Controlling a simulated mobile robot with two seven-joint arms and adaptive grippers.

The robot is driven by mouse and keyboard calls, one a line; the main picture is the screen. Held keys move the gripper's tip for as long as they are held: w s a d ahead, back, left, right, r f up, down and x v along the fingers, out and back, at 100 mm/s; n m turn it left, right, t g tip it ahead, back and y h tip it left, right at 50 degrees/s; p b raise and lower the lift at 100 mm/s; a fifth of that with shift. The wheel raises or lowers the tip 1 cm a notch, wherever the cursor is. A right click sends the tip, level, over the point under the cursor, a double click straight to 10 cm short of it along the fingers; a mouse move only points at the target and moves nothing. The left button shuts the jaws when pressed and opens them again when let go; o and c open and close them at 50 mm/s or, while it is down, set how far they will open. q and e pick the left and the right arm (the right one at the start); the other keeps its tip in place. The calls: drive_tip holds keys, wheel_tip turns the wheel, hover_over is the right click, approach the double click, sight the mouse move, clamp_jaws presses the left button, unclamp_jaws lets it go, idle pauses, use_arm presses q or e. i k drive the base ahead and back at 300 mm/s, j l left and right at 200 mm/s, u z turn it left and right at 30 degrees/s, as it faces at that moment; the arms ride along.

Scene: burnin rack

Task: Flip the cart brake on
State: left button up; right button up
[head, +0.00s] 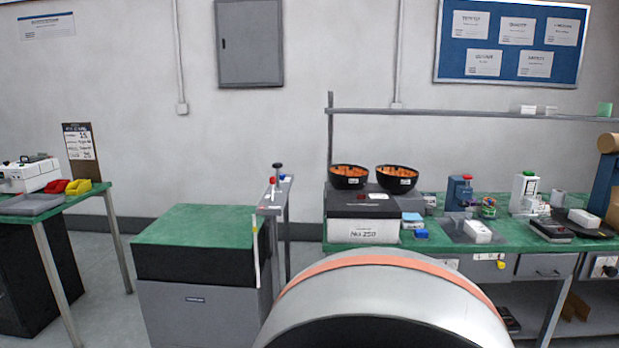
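A cabinet-like block with a green top (195,225), a black band and a grey front stands on the floor left of centre. I cannot tell whether it is the cart. Neither of my grippers is in view.
A large grey rounded form with an orange band, probably part of me, hides the lower centre. A green workbench (510,236) with bowls, a labelled box (362,228) and devices stands at right. Another green table (48,204) stands at left. Floor (105,290) shows between it and the block.

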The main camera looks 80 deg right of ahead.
sight(272, 180)
drive_tip(key=z, duration=2.25)
drive_tip(key=i+j+z, duration=0.1)
drive_tip(key=i+j, duration=0.15)
drive_tip(key=i+j+z, duration=0.15)
drive_tip(key=i+j, duration=0.15)
drive_tip(key=i+j+z, duration=0.1)
drive_tip(key=i+j, duration=0.2)
drive_tip(key=i+j+z, duration=0.15)
drive_tip(key=i+j, duration=0.15)
drive_tip(key=i+j+z, duration=0.1)
drive_tip(key=i+j, duration=0.15)
drive_tip(key=j, duration=0.2)
drive_tip(key=i+j+z, duration=0.15)
drive_tip(key=j, duration=0.2)
drive_tip(key=i+j+z, duration=0.1)
drive_tip(key=i+j, duration=0.2)
drive_tip(key=j, duration=0.15)
drive_tip(key=i+j+z, duration=0.15)
drive_tip(key=j, duration=0.25)
